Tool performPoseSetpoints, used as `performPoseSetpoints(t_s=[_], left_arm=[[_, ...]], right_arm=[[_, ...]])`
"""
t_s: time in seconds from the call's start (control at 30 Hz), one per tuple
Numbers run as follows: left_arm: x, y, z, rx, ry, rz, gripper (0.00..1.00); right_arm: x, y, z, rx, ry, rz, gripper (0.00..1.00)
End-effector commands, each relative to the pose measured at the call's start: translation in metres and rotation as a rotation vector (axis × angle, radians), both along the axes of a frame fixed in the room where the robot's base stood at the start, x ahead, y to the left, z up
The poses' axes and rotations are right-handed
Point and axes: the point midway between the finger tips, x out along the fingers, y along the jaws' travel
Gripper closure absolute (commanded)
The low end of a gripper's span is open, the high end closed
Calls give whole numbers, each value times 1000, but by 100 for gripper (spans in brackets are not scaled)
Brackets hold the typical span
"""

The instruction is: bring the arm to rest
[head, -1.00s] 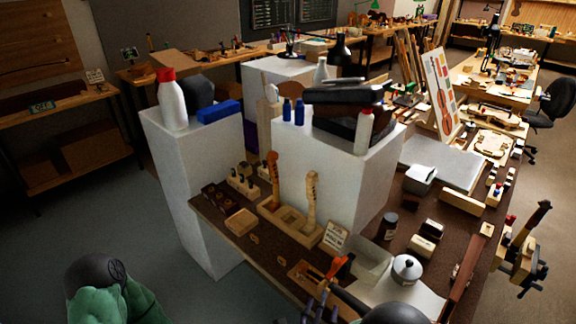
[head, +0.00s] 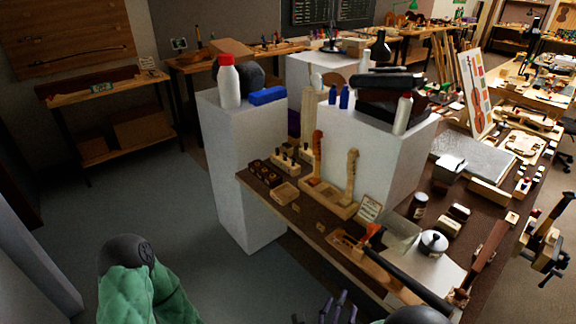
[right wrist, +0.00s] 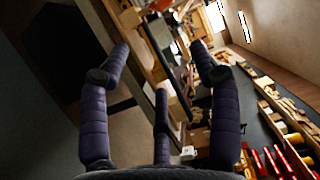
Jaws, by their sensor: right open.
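My right gripper (head: 332,308) shows at the bottom edge of the head view, its dark purple fingers pointing up, in front of the near edge of the workbench (head: 335,243). In the right wrist view my right gripper (right wrist: 160,75) has its fingers spread apart. Nothing is held between them. Bench surfaces and tools lie beyond the fingers in that view. My left gripper is not in view; only a green-padded part of my own arm shows at the lower left of the head view.
A white block (head: 245,205) carries a red-capped bottle (head: 229,85) and a blue box (head: 267,96). The bench holds violin necks in a wooden rack (head: 328,200), a jar (head: 418,207) and a white lidded pot (head: 433,243). Open floor (head: 130,205) lies to the left.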

Motion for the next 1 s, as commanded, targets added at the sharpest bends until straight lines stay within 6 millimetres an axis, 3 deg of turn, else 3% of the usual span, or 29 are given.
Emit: performPoseSetpoints(t_s=[0.27,0.57,0.77,1.0], left_arm=[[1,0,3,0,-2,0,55],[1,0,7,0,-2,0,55],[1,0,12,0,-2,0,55],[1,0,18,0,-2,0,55]], right_arm=[[17,3,-21,-53,153,57,37],[34,9,-64,-149,424,193,37],[35,17,-119,-260,723,409,37],[-1,27,-186,-399,1054,803,37]])
